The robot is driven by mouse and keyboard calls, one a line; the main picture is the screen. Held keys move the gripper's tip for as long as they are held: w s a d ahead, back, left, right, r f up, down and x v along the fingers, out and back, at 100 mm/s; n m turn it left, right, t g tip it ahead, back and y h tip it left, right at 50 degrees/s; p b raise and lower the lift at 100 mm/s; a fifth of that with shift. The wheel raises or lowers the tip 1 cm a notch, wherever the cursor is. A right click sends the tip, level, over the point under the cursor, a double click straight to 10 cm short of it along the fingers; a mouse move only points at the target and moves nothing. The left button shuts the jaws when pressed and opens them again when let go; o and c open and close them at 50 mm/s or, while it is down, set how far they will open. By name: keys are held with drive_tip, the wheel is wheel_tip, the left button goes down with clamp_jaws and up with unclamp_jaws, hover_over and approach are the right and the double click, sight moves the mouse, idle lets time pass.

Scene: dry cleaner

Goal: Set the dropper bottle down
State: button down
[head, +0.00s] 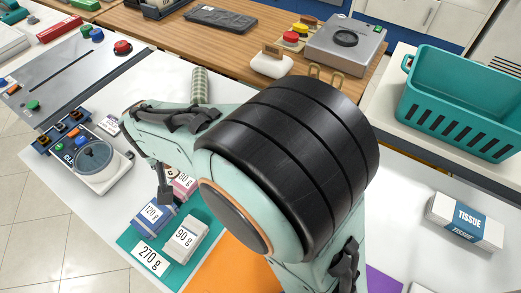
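I cannot make out the dropper bottle in the head view; my arm covers much of the middle and may hide it. My gripper (165,190) shows only in part, left of the large black joint of my arm. A dark finger-like part points down close to the blue packet marked 120 g (153,214); whether they touch is unclear. The other finger and anything held are hidden.
Packets marked 90 g (186,240) and 80 g lie near a teal sheet (135,240) marked 270 g. A dial device (95,165) stands left, a striped cylinder (200,84) behind. A tissue box (466,222) and teal basket (470,95) are right. White tabletop (435,180) is clear nearby.

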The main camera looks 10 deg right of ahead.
drive_tip(key=w+d+m+h, duration=0.2)
drive_tip(key=d+m, duration=0.4)
drive_tip(key=d, duration=0.5)
drive_tip(key=s+d+m+g+h, duration=0.25)
drive_tip(key=s+d+m, duration=0.25)
drive_tip(key=d+m, duration=0.6)
drive_tip(key=s+d+m+g+h, duration=0.25)
drive_tip(key=s+d+m, duration=0.35)
drive_tip(key=d, duration=0.8)
drive_tip(key=s+d+m+g+y, duration=0.2)
drive_tip(key=s+d+m+y, duration=0.15)
drive_tip(key=s+m, duration=0.6)
drive_tip(key=s+d+m+g+y, duration=0.2)
drive_tip(key=s+d+m+y, duration=0.15)
drive_tip(key=s+m, duration=0.6)
drive_tip(key=shift+h, duration=0.3)
drive_tip(key=f, duration=1.1)
drive_tip(key=s+f, duration=0.1)
drive_tip(key=f, duration=0.5)
drive_tip(key=shift+d+f, duration=0.15)
drive_tip(key=shift+d, duration=0.05)
drive_tip(key=shift+f, duration=0.1)
drive_tip(key=c, duration=0.7)
unclamp_jaws()
drive_tip(key=shift+c, duration=0.2)
